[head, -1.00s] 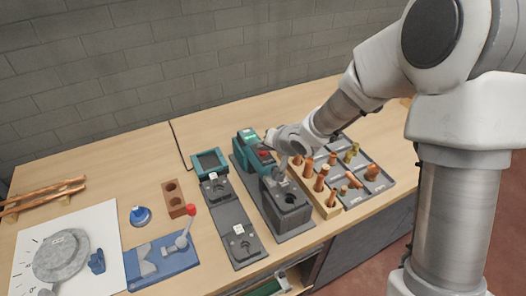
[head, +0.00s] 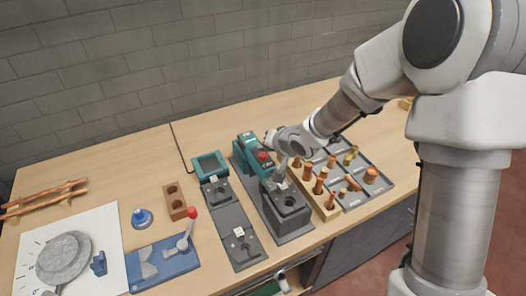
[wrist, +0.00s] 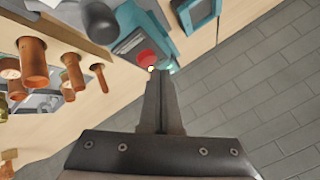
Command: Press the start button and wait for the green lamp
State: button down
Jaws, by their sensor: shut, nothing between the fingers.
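The teal machine (head: 247,146) stands at the back of a dark base plate. It carries a red button (head: 263,155), which also shows in the wrist view (wrist: 147,58). My gripper (wrist: 162,72) is shut and empty, with its fingertips close beside the red button in the wrist view. I cannot tell whether they touch the machine. A small pale bright spot (wrist: 152,69) and a greenish glow (wrist: 172,70) show at the fingertips. I cannot tell for sure whether either is a lit lamp. In the head view my wrist partly hides the machine's right side.
Copper fittings stand in a wooden block (head: 327,208) and lie in a grey tray (head: 378,188) at right. A dark block (head: 290,203) stands in front of the machine. A teal frame (head: 210,163) and a blue red-knobbed lever fixture (head: 165,262) are at left.

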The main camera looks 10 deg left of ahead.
aim_at(264, 160)
jog(key=shift+r, duration=0.1)
notch_tip(264, 160, up, 5)
jog(key=p, duration=0.5)
dwell(0.6)
jog(key=s+d+r+h+b, duration=0.1)
jog(key=s+d+r+h, duration=0.25)
jog(key=d+r, duration=0.45)
jog(key=s+d+r+h, duration=0.35)
jog(key=d+r, duration=0.25)
jog(key=d, duration=0.5)
jog(key=s+d+r, duration=0.1)
jog(key=s+d, duration=0.1)
jog(key=s, duration=0.7)
jog(key=s+d+r+g, duration=0.1)
jog(key=s+d+r, duration=0.1)
jog(key=s, duration=0.8)
jog(key=shift+s+d+r+y+b, duration=0.25)
jog(key=shift+d+y+b, duration=0.15)
jog(key=shift+d, duration=0.4)
